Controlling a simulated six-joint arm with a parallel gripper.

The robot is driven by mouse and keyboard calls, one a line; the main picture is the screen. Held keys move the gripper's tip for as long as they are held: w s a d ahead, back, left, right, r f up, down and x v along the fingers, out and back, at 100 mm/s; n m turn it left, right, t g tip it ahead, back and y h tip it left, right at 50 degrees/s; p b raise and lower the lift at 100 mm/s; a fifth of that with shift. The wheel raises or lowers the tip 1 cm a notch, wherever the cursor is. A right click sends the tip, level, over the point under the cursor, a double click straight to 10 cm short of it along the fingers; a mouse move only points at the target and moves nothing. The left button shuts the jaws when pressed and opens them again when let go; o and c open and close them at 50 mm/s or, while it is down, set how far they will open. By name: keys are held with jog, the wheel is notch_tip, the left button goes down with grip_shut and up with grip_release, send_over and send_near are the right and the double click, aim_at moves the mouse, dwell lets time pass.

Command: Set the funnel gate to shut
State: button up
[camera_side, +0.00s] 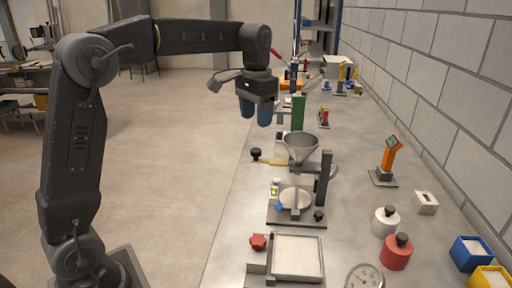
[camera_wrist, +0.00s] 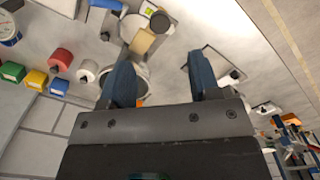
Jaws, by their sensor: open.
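The grey metal funnel (camera_side: 300,147) stands in a dark stand on the bench, above a white round dish (camera_side: 295,197). A tan gate bar (camera_side: 272,161) with a black knob (camera_side: 256,153) sticks out to the left below the funnel's cone. The bar (camera_wrist: 143,42) and its knob (camera_wrist: 159,22) also show in the wrist view, beyond the fingertips. My gripper (camera_side: 256,113) is open and empty, above and apart from the knob. Its two blue fingers (camera_wrist: 160,78) partly cover the funnel in the wrist view. I cannot tell the gate's position inside the funnel.
A green upright panel (camera_side: 298,112) stands behind the funnel. A white tray (camera_side: 297,257) and a red knob (camera_side: 258,241) lie in front. An orange-headed device (camera_side: 390,152), a white bottle (camera_side: 384,221) and a red bottle (camera_side: 396,252) stand to the right. Air left of the bench is free.

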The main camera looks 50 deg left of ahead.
aim_at(256, 150)
notch_tip(256, 150, down, 9)
jog(key=shift+f, duration=0.1)
dwell(0.4)
grip_shut()
dwell(0.4)
